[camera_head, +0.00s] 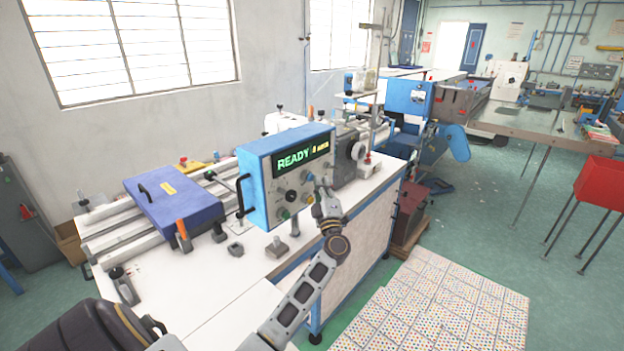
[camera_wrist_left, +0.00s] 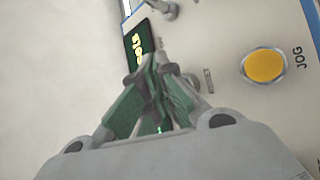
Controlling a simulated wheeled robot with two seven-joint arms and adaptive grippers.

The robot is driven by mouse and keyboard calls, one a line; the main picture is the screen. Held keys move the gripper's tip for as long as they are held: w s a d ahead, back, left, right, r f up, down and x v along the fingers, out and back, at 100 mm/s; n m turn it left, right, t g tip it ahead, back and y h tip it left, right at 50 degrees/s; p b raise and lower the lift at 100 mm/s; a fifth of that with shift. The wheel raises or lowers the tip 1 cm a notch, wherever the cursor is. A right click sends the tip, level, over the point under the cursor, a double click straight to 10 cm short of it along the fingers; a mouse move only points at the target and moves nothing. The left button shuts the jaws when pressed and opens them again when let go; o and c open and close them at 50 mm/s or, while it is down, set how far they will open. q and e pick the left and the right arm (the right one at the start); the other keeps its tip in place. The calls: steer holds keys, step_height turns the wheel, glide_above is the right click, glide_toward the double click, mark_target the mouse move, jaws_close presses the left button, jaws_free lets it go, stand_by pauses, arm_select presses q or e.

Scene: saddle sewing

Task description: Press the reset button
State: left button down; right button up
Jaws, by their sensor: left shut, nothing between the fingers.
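The blue control box (camera_head: 256,190) stands on the workbench, with a pale front panel of knobs and buttons. Its lit display (camera_head: 294,160) reads READY in green with yellow characters beside it. My left gripper (camera_head: 323,188) is shut and empty in front of the panel's right side. In the left wrist view its fingertips (camera_wrist_left: 158,72) point at the panel, near the display (camera_wrist_left: 138,45). A round yellow button labelled JOG (camera_wrist_left: 264,65) is to the right of them. A small control beside the fingers is partly hidden, its label too small to read. I cannot tell which is the reset button.
A blue-purple case (camera_head: 172,205) with a black handle lies on the rails left of the box. A grey machine with a handwheel (camera_head: 357,151) stands just right of the gripper. Small grey blocks (camera_head: 277,247) sit on the white bench top (camera_head: 215,285).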

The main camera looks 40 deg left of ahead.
arm_select(q)
steer(key=shift+d, duration=0.45)
steer(key=shift+s+d+p, duration=0.15)
steer(key=shift+d+p, duration=0.1)
steer(key=shift+d, duration=1)
steer(key=shift+s+d+p, duration=0.1)
steer(key=shift+d+p, duration=0.15)
steer(key=shift+d, duration=1)
